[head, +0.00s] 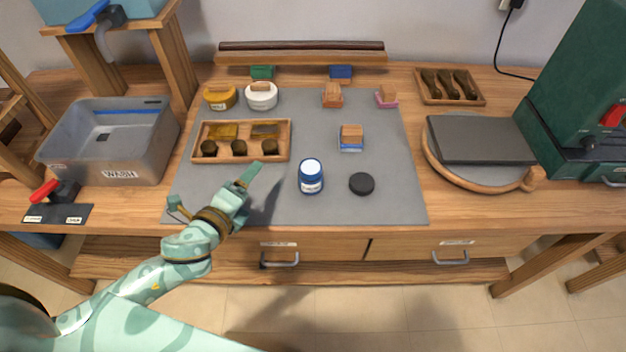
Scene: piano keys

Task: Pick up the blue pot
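The blue pot (311,184) stands upright on the grey mat (390,208), near the mat's front middle. It has a pale label on its front, and its top looks white. A round black disc (361,184), perhaps a lid, lies just right of it. My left gripper (213,190) is over the mat's front left, to the left of the pot and apart from it. Its two fingers are spread wide, with nothing between them. My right gripper is not in view.
A wooden tray (198,157) with brushes or stamps lies behind my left gripper. Yellow (220,97) and white (262,96) pots stand at the back left. A wooden block (351,133) is behind the black disc. A grey wash bin (110,145) stands left. The mat's front right is clear.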

